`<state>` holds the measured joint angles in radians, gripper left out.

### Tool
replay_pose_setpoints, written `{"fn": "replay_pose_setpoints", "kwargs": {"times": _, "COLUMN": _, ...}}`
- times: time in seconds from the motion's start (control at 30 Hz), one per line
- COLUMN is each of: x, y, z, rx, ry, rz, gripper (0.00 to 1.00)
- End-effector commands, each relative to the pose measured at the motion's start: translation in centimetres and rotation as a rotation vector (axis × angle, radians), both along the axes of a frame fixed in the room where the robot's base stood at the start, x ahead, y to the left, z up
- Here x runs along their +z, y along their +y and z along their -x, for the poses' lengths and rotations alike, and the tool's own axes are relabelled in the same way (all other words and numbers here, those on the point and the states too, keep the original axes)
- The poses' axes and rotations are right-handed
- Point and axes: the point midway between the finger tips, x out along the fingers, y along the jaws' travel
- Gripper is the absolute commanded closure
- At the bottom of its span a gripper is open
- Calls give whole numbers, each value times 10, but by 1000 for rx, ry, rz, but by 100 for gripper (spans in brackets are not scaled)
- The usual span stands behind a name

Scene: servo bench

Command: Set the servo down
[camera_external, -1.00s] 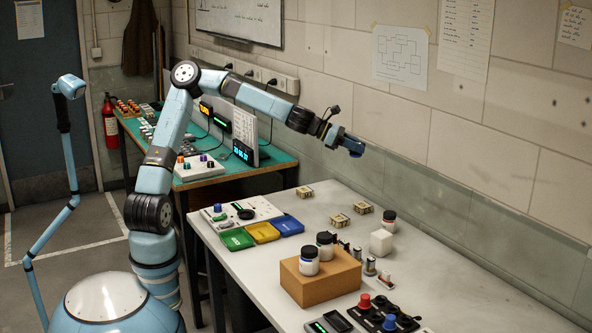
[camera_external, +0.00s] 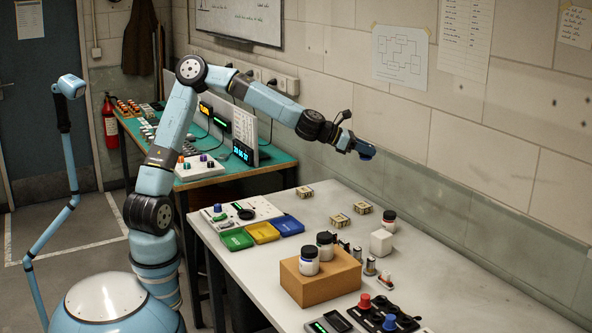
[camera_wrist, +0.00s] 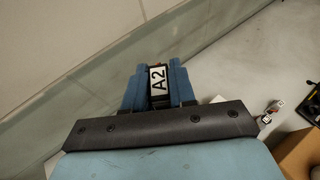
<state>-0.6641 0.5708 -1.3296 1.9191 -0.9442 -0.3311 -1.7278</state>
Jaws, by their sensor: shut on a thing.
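My gripper (camera_external: 364,151) is high above the far side of the white-topped bench (camera_external: 330,205), close to the back wall. The label faces the wrist camera, and the fingers hide the servo's sides. In the external view the servo is too small and too covered to make out clearly. Nothing is under it within touching distance.
Small beige pieces (camera_external: 338,220), a dark-lidded jar (camera_external: 389,221) and a white block (camera_external: 381,243) stand on the bench. A cardboard-brown box (camera_external: 320,280) bears two jars. Green, yellow and blue trays (camera_external: 263,232) lie at the left. Bare bench lies between the trays and pieces.

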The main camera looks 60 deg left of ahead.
Motion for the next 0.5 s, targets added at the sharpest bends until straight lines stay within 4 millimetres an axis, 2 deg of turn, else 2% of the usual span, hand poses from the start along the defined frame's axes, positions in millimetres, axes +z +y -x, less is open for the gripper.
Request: {"fn": "replay_pose_setpoints", "kwargs": {"times": 0.5, "x": -11, "y": -23, "z": -21, "rx": 195, "ry": 0, "rz": 0, "gripper": 100}}
